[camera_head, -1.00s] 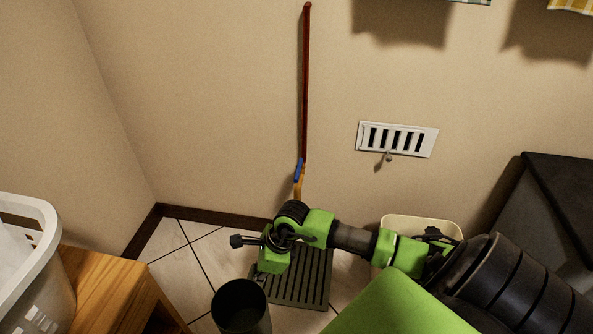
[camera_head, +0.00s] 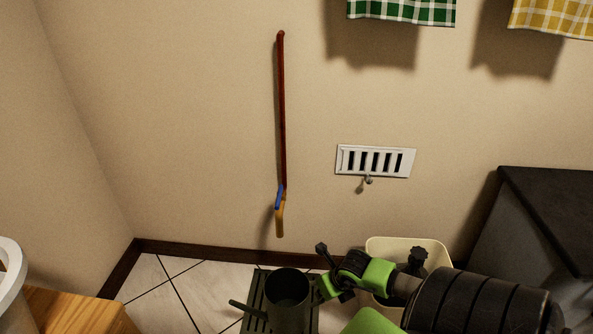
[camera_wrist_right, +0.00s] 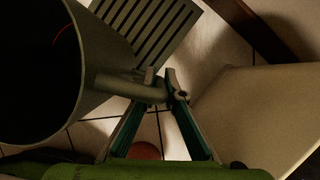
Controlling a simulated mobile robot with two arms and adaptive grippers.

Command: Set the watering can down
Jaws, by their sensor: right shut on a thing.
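The watering can (camera_head: 287,293) is a dark grey, open-topped cylinder with a spout pointing left in the head view. It looks upright and appears over the slatted grey grate (camera_head: 257,292) on the floor; whether it touches cannot be told. My right gripper (camera_head: 325,287) is at the can's right side. In the right wrist view its fingers (camera_wrist_right: 164,88) are shut on the can's handle (camera_wrist_right: 128,86), and the can's dark mouth (camera_wrist_right: 40,60) fills the upper left. My left gripper is not in view.
A cream bin (camera_head: 440,251) stands right of the grate by the wall. A red pipe (camera_head: 282,110) with a blue and orange lower end and a white vent (camera_head: 376,161) are on the wall. A dark cabinet (camera_head: 545,220) is right; a wooden unit (camera_head: 75,312) is left. Floor tiles (camera_head: 150,282) left of the grate are clear.

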